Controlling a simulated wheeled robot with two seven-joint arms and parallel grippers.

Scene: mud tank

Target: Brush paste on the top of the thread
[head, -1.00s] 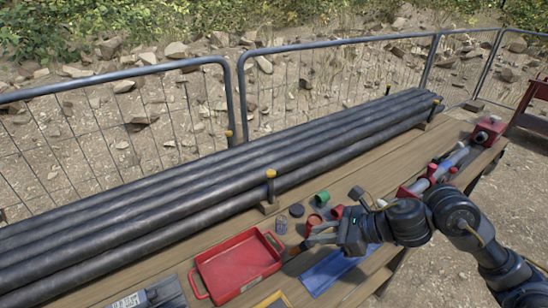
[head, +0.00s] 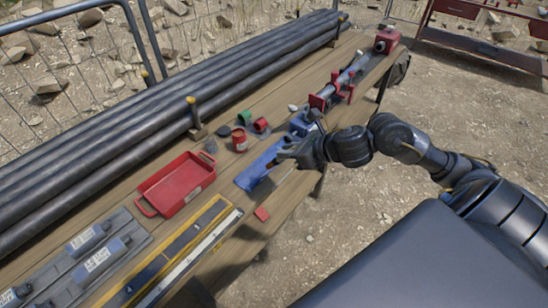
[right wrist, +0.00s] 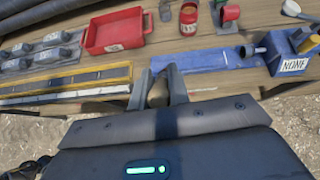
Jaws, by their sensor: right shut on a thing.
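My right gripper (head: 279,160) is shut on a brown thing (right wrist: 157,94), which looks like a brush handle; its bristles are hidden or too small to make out. The gripper is over the front part of the blue mat (head: 254,171), near the bench's front edge. An open red can (head: 239,139), probably the paste, stands behind it to the left. A grey pipe (head: 347,77) lies in red clamps (head: 321,100) farther right. My left gripper is out of view.
A red tray (head: 148,186) is to the left. Long black pipes (head: 150,98) fill the bench's back.

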